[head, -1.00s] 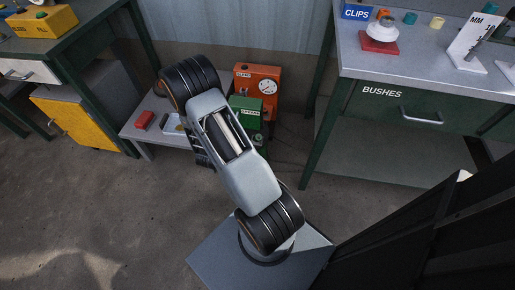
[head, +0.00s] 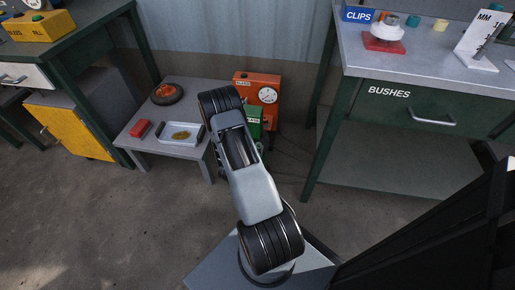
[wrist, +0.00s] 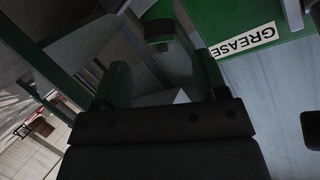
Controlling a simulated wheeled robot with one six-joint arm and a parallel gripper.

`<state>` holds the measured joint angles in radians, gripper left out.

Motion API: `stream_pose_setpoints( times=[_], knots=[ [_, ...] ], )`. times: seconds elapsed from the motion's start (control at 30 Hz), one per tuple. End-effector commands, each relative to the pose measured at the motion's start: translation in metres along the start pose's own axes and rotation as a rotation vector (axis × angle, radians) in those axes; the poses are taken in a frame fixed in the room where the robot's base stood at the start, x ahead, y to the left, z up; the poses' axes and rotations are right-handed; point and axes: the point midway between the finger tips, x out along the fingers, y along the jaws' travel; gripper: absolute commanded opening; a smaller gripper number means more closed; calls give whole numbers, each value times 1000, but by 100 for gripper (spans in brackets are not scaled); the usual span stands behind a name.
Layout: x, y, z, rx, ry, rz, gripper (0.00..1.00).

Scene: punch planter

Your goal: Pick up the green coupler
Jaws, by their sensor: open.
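In the wrist view a green coupler (wrist: 159,45), a short round piece with a darker body, shows beyond my fingertips, roughly in line with the space between them. It is apart from the fingers as far as I can tell. My gripper (wrist: 164,76) is open, with one finger on each side and nothing held between them. The green box marked GREASE (wrist: 250,35) is close by at the upper right. In the head view the green box (head: 254,121) is partly hidden by my arm, which also hides my gripper; the coupler is not clear there.
An orange box with a dial (head: 260,88) stands behind the green box. A low grey table (head: 190,165) at left holds a white tray (head: 181,136), a red block (head: 140,129) and an orange-and-black round item (head: 167,94). The BUSHES bench (head: 440,70) stands at right.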

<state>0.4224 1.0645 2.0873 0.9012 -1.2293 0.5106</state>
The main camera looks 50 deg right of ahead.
Motion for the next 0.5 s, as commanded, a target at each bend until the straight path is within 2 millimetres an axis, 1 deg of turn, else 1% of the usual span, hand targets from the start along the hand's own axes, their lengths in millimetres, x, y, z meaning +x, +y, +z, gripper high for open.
stream_pose_setpoints(
  times=[0.3, 0.4, 0.5],
  knots=[
    [40, 1, 3, 2, 1, 1, 66],
    [48, 1, 3, 2, 1, 1, 66],
    [51, 0, 2, 0, 0, 0, 66]
  ],
)
